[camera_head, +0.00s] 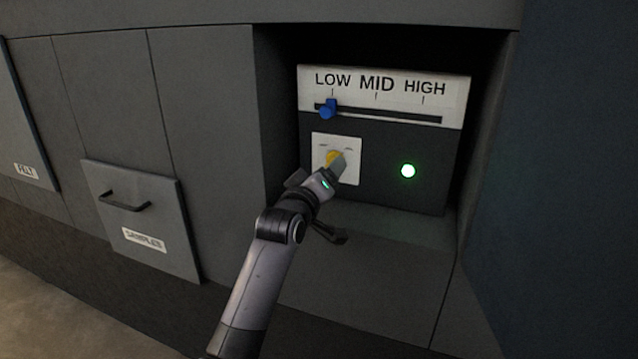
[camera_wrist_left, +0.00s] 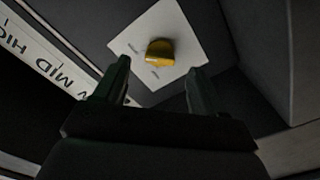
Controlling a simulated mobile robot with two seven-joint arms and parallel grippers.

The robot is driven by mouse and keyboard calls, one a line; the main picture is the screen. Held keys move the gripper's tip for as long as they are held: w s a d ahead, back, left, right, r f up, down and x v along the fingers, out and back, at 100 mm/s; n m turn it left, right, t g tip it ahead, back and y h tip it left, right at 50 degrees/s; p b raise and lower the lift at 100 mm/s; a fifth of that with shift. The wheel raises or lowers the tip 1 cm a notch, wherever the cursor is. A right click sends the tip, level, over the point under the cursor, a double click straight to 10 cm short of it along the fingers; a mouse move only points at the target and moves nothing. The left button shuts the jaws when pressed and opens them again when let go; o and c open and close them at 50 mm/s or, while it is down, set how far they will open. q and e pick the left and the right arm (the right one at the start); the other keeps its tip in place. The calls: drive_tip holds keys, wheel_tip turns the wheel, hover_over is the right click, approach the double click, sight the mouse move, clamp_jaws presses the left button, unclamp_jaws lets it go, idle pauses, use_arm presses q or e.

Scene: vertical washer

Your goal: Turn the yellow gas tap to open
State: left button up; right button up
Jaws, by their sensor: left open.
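The yellow gas tap (camera_head: 333,156) is a small knob on a white square plate (camera_head: 352,147) in the dark front of the control box. My left gripper (camera_head: 340,165) is in front of it and partly covers it. In the left wrist view the yellow tap (camera_wrist_left: 160,52) shows whole on its plate, with small marks beside it that I cannot read. My left gripper (camera_wrist_left: 160,66) is open there, one finger on each side of the tap's lower edge in the picture. I see no contact with the tap. My right gripper is out of view.
Above the tap, a blue slider (camera_head: 328,108) stands at LOW on a LOW-MID-HIGH scale (camera_head: 377,84). The box sits in a recess with close side walls. A drawer with a handle (camera_head: 125,203) is at left.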

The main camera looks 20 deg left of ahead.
use_arm(q)
drive_tip(key=shift+s, duration=1.6)
drive_tip(key=shift+a, duration=0.1)
